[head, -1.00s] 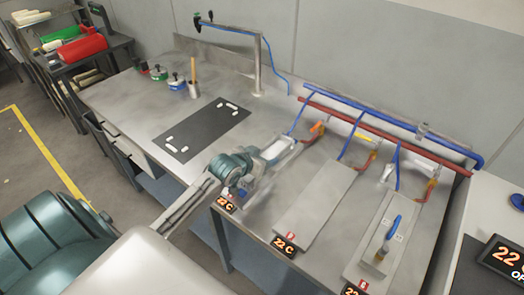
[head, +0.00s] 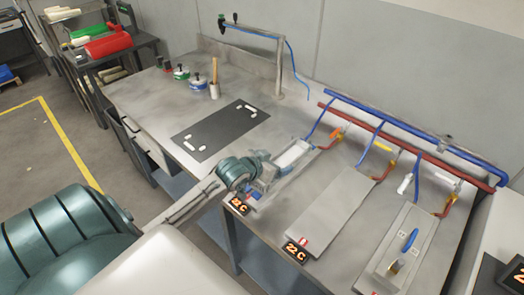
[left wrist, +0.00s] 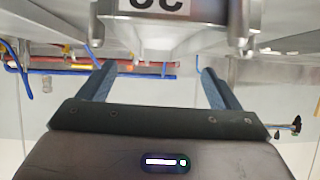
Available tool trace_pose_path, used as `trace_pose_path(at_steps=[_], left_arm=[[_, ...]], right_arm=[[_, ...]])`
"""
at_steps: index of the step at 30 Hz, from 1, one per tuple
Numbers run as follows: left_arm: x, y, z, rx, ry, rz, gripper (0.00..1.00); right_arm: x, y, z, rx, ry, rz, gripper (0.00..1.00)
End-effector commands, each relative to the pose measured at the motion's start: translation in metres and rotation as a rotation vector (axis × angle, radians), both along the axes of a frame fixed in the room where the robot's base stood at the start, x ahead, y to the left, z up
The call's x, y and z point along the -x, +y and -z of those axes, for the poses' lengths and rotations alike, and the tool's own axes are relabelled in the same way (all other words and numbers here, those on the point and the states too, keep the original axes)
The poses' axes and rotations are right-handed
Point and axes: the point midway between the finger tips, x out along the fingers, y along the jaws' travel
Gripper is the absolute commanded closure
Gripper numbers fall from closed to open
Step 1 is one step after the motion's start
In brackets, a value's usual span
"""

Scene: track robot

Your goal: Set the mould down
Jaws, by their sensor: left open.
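The mould (head: 293,155) appears as a pale grey rectangular piece over the left cooling plate, just beyond my left gripper (head: 270,173). In the left wrist view, a grey metal body with black lettering, which I take as the mould (left wrist: 180,28), fills the top. The left gripper's two blue-grey fingers (left wrist: 155,80) are spread wide, with a clear gap between them and nothing seen gripped. Whether the mould rests fully on the plate is hidden by my wrist. My right gripper is out of view.
A middle plate (head: 330,205) is bare. Blue (head: 400,135) and red (head: 385,130) pipes run behind. A dark mat (head: 222,129) and several pots (head: 198,86) stand left. A bent post (head: 280,65) rises at the back.

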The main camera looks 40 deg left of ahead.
Motion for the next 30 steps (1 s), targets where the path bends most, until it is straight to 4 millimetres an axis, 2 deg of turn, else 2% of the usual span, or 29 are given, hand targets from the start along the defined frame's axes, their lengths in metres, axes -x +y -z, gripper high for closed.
trace_pose_path(at_steps=[3,12,18,30], left_arm=[[0.026,0.001,-0.012,-0.006,0.001,0.006,0.15],[0.063,0.003,-0.034,-0.006,0.002,0.001,0.15],[0.073,0.002,-0.040,0.000,0.001,0.001,0.15],[0.074,0.002,-0.041,0.001,0.000,0.000,0.15]], right_arm=[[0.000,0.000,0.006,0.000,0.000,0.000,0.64],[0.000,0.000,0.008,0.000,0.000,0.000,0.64],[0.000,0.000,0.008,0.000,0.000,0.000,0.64],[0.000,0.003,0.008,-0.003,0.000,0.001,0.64]])
